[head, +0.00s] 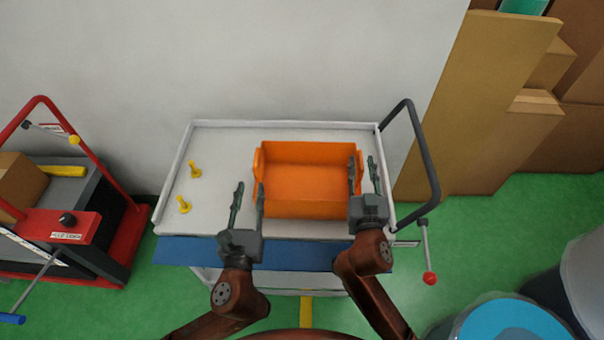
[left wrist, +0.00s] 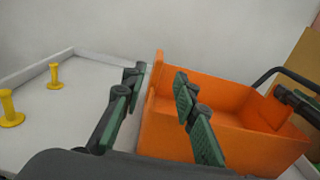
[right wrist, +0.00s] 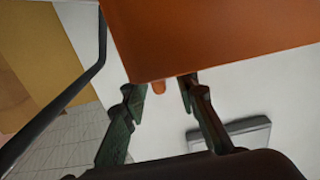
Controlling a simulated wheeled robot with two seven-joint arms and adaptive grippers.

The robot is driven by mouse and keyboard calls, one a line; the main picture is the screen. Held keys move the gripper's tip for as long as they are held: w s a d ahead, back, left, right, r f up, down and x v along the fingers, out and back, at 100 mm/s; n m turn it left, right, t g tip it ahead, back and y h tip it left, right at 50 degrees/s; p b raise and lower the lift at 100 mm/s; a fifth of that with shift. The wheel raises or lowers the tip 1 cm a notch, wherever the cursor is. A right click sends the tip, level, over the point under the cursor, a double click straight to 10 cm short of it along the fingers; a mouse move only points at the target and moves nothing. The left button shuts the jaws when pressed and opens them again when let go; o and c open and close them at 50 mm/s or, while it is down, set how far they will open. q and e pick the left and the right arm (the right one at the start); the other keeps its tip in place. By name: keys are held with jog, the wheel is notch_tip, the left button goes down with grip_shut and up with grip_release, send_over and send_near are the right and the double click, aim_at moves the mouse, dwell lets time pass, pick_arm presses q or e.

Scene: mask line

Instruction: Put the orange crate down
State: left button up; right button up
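The orange crate (head: 305,208) is over the right part of the white cart top (head: 222,150) and appears to rest on it, level and empty. My left gripper (head: 249,190) is open, its fingers apart on either side of the crate's left end. In the left wrist view the crate (left wrist: 225,100) shows one finger over its inside and one outside. My right gripper (head: 363,165) is open at the crate's right end, one finger inside and one outside. In the right wrist view a small orange tab of the crate (right wrist: 215,35) shows between the spread fingers.
Two yellow pegs (head: 194,170) stand on the cart top's left side, where there is free room. The cart has a raised rim, a blue front strip (head: 195,251) and a dark handle (head: 427,165) at right. A red trolley (head: 125,245) stands at left, cardboard (head: 480,90) at right.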

jog(key=s, duration=1)
jog(key=shift+s, duration=0.1)
